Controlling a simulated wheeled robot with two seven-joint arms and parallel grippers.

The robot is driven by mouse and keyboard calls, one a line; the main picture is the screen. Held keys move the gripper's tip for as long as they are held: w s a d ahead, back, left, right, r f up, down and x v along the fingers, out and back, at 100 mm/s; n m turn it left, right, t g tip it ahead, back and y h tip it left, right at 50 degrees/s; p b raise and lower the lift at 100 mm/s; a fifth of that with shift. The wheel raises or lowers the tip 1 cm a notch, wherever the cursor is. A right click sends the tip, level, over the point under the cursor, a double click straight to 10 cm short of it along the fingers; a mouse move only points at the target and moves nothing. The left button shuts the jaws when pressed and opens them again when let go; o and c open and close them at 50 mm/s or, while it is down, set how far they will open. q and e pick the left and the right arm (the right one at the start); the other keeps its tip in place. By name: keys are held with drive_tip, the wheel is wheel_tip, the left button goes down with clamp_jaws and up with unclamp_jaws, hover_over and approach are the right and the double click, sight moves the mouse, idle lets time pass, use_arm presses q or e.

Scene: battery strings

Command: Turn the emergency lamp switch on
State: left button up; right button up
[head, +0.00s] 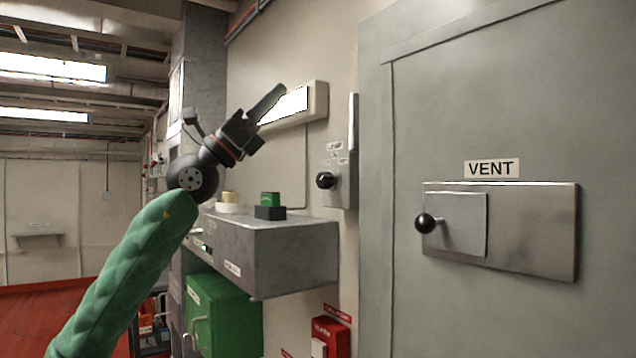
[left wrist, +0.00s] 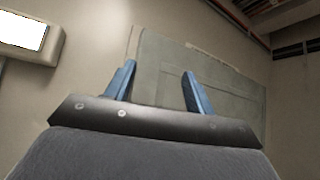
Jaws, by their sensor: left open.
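The lamp switch is a grey wall plate (head: 341,187) with small labels reading something like "LAMP" and a black round knob (head: 325,180) at its left. Above and left of it, a lit rectangular lamp (head: 312,101) is fixed to the wall; its corner also shows in the left wrist view (left wrist: 50,45). My left gripper (head: 272,100) is raised in front of the lamp, above and left of the switch, and apart from the knob. In the left wrist view its blue fingers (left wrist: 158,92) are spread with nothing between them. The switch is not seen there. My right gripper is out of view.
A grey shelf box (head: 290,255) juts out below the switch, with a green-and-black item (head: 270,206) and a pale roll (head: 230,204) on top. A grey door with a VENT panel (head: 545,230) is at right. A green cabinet (head: 225,315) and red box (head: 330,335) are below.

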use_arm(q)
drive_tip(key=w+d+f+t+y, duration=0.3)
drive_tip(key=w+f+y, duration=0.3)
drive_tip(key=w+f, duration=0.1)
drive_tip(key=n+y, duration=0.2)
drive_tip(key=y, duration=0.4)
approach(320, 182)
drive_tip(key=x, duration=0.2)
drive_tip(key=p+x, duration=0.3)
drive_tip(key=x, duration=0.2)
drive_tip(key=shift+w+d+r, duration=0.2)
drive_tip(key=shift+w+d, duration=0.05)
drive_tip(key=shift+d, duration=0.05)
drive_tip(key=shift+p+x, duration=0.5)
drive_tip(key=shift+x, duration=0.45)
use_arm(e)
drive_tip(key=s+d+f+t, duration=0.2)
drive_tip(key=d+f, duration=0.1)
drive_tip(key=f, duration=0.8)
use_arm(q)
drive_tip(key=shift+f, duration=0.15)
drive_tip(key=c, duration=1)
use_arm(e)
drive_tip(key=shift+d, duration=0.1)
use_arm(q)
drive_tip(key=shift+o, duration=0.2)
